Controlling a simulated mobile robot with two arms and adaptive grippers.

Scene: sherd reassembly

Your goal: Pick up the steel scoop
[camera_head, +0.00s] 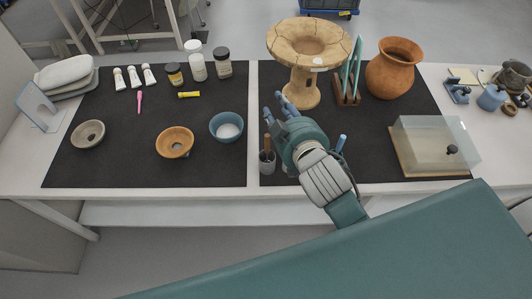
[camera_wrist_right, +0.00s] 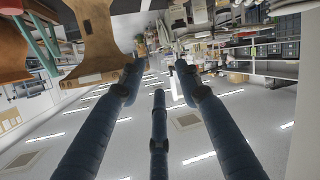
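I cannot make out a steel scoop for certain. A grey cup (camera_head: 267,166) on the right dark mat holds a brown-handled tool (camera_head: 267,143), whose lower end is hidden in the cup. My right gripper (camera_head: 276,105) is over that mat, just right of the cup and in front of the cracked pedestal bowl. In the right wrist view its blue fingers (camera_wrist_right: 160,75) are spread, with nothing between them. My left gripper is in neither view.
The cracked pedestal bowl (camera_head: 307,45), green plates in a wooden rack (camera_head: 347,90) and an orange jar (camera_head: 394,68) stand behind my right gripper. A clear-covered box (camera_head: 432,145) is at right. The left mat (camera_head: 110,165) holds bowls, tubes and jars, with bare room in front.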

